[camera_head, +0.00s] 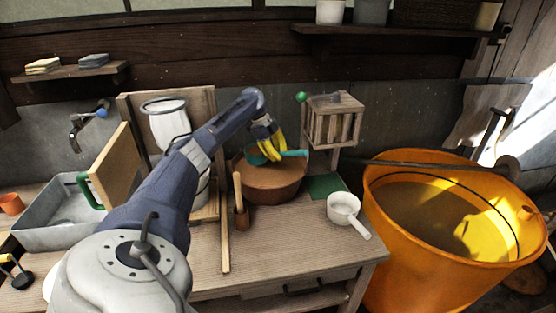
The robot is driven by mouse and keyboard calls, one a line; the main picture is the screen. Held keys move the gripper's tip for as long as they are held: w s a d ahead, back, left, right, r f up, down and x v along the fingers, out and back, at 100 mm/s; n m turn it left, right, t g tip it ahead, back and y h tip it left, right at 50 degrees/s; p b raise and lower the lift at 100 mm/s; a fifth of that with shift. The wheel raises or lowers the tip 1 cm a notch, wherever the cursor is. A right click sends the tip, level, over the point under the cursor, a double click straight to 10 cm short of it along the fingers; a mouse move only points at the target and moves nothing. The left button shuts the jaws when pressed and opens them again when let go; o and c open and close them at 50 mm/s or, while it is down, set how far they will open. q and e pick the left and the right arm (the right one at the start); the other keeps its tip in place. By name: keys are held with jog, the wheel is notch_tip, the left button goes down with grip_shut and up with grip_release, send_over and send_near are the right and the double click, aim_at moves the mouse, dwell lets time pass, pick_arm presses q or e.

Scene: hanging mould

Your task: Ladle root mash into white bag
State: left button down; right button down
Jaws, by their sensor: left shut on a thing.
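A white bag (168,128) hangs open at the top from a ring on a wooden backboard, left of the middle; my left arm covers part of it. A round brown tub (272,192) stands on the bench, with a brown mass, seemingly the root mash (270,175), at its top. My left gripper (270,146), with yellow fingers, is over the back of the tub, shut on a teal ladle (292,153). The ladle's teal parts show on both sides of the fingers; whether it holds mash I cannot tell. My right gripper is not in view.
A white saucepan (343,209) stands near the bench's right end, by a green cloth (326,186). A large orange tub (405,248) is at right, a grey basin (60,226) at left.

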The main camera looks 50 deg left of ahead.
pick_arm(q)
jog(key=shift+r, duration=3.05)
